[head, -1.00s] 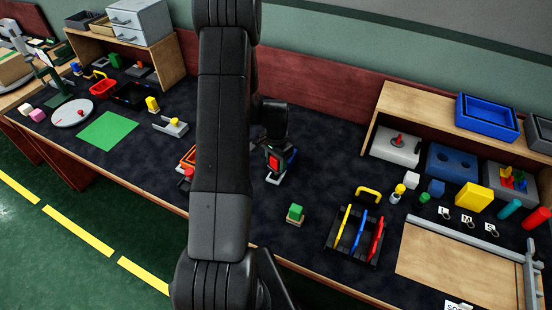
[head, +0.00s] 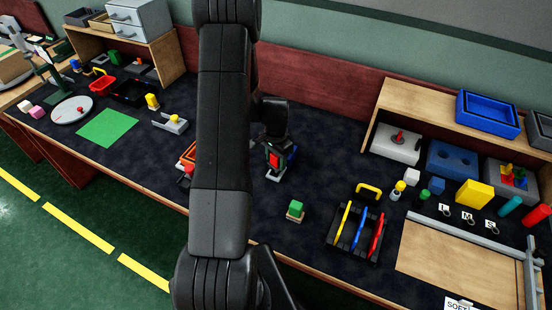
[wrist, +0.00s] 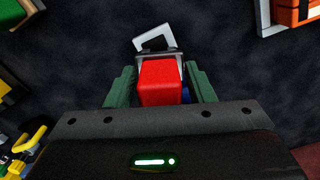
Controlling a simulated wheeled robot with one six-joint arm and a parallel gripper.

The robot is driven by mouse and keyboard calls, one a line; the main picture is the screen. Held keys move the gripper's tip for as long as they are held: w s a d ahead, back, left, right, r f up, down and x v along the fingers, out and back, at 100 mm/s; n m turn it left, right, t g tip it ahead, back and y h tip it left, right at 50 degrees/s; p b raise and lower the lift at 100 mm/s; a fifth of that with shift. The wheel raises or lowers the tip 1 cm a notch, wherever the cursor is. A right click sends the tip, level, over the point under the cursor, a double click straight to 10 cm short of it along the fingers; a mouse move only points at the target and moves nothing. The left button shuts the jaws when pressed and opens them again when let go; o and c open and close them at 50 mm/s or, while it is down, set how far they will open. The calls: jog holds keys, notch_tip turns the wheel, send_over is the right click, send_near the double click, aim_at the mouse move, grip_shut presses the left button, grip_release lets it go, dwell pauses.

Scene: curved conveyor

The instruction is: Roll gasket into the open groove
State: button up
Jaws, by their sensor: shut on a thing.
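My gripper (head: 274,158) is over the middle of the dark bench, partly behind my arm in the head view. In the wrist view its green fingers (wrist: 160,88) are shut on a red block-shaped handle (wrist: 162,82), which also shows in the head view (head: 273,161). A pale grey bent frame (wrist: 157,40) shows just beyond the red handle; it looks like part of the same tool, close to the bench top. A bit of blue (wrist: 186,92) shows beside the handle. I cannot make out a gasket or an open groove for certain.
An orange-edged item (wrist: 298,12) lies near, partly hidden by my arm in the head view. A green block (head: 295,209) and a black rack with coloured bars (head: 352,240) stand toward the front.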

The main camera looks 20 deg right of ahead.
jog(key=shift+s+f+b, duration=0.1)
jog(key=shift+f+b, duration=0.3)
jog(key=shift+b, duration=0.2)
dwell(1.7)
jog(key=shift+r+p, duration=1.75)
jog(key=shift+r, duration=1.8)
